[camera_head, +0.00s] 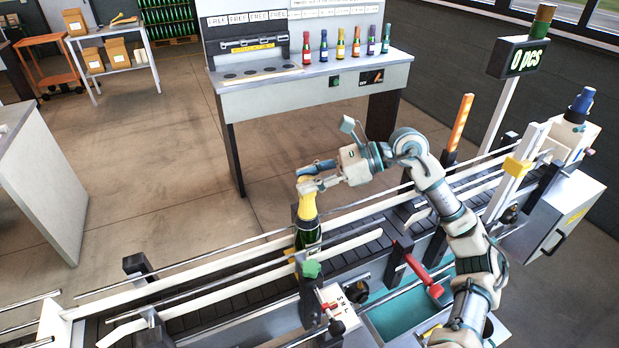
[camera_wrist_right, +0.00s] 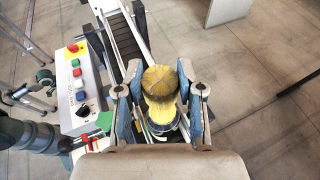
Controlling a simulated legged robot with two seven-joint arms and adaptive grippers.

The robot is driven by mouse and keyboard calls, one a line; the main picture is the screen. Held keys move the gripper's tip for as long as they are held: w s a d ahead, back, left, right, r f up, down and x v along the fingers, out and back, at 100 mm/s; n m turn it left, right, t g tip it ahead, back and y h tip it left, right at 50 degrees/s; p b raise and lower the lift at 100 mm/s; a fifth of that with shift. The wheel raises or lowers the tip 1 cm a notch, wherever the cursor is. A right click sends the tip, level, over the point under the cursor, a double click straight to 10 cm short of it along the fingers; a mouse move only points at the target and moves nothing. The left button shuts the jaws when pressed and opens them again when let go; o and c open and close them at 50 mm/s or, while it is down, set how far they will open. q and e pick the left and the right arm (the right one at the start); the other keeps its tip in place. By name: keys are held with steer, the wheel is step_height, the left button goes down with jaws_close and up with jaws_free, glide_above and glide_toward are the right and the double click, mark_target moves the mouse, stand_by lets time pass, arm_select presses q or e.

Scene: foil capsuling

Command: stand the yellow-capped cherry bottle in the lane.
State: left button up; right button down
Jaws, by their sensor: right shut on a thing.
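The yellow-capped bottle (camera_head: 307,207) has a yellow foil neck and a dark green body. It is upright between the guide rails of the conveyor lane (camera_head: 372,238). The rail and bracket hide its base, so I cannot tell whether it touches the belt. My right gripper (camera_head: 312,182) is shut around the bottle's yellow neck from above. In the right wrist view the round yellow cap (camera_wrist_right: 162,82) sits between the two blue-grey fingers of the right gripper (camera_wrist_right: 161,110). My left gripper is not in view.
A bench at the back holds a row of several small coloured bottles (camera_head: 340,50). A control box with buttons (camera_wrist_right: 80,90) stands beside the lane. A red lever (camera_head: 424,275) and a teal bin (camera_head: 405,312) are at the front. A "0 pcs" display (camera_head: 526,60) stands at right.

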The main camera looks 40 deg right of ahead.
steer(key=shift+f+b, duration=0.15)
steer(key=shift+b, duration=0.2)
stand_by(0.3)
steer(key=c, duration=0.6)
jaws_free()
steer(key=shift+c, duration=0.2)
steer(key=shift+f, duration=0.1)
steer(key=v, duration=1.2)
